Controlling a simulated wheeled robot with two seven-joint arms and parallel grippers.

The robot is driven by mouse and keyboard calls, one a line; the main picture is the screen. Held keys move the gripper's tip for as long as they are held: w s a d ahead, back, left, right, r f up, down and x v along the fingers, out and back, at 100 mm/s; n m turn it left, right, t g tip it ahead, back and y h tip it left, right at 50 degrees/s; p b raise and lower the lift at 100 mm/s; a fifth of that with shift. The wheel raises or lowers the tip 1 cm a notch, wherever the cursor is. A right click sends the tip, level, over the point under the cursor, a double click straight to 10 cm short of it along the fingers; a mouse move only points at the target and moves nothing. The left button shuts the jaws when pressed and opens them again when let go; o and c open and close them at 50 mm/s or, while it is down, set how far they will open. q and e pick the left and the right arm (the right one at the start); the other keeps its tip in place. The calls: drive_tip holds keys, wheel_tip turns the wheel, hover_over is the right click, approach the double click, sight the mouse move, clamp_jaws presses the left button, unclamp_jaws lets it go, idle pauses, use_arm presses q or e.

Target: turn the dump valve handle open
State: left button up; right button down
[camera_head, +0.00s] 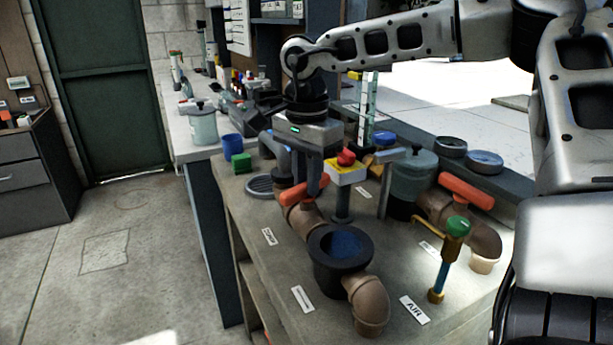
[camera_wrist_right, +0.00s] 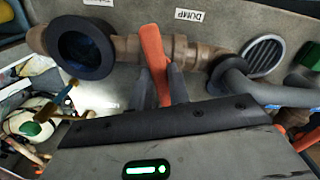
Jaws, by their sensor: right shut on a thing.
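The orange dump valve handle (camera_head: 297,192) sits on a brown pipe (camera_head: 303,218) on the bench, beside a small white label. In the right wrist view the handle (camera_wrist_right: 152,48) lies crosswise over the pipe, and the label (camera_wrist_right: 188,15) reads DUMP. My right gripper (camera_head: 304,184) comes down from above and is shut on the handle. In the right wrist view its fingers (camera_wrist_right: 161,84) stand on either side of the handle's near part. The fingers partly hide the handle in the head view. My left gripper is not in view.
A black-rimmed funnel (camera_head: 322,265) joins the pipe in front. A red button on a yellow box (camera_head: 346,172) stands close beside the gripper. A second orange handle (camera_head: 466,191) and a green-topped air valve (camera_head: 458,227) are to the right. A round grate (camera_head: 259,186) lies left.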

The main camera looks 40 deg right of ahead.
drive_tip(key=n, duration=0.3)
drive_tip(key=shift+n, duration=0.4)
drive_tip(key=n, duration=0.3)
drive_tip(key=shift+r+n, duration=0.1)
drive_tip(key=shift+n, duration=0.2)
drive_tip(key=n, duration=0.3)
drive_tip(key=shift+n+p, duration=0.3)
drive_tip(key=shift+p, duration=0.05)
drive_tip(key=shift+n, duration=1.5)
drive_tip(key=c, duration=1.3)
unclamp_jaws()
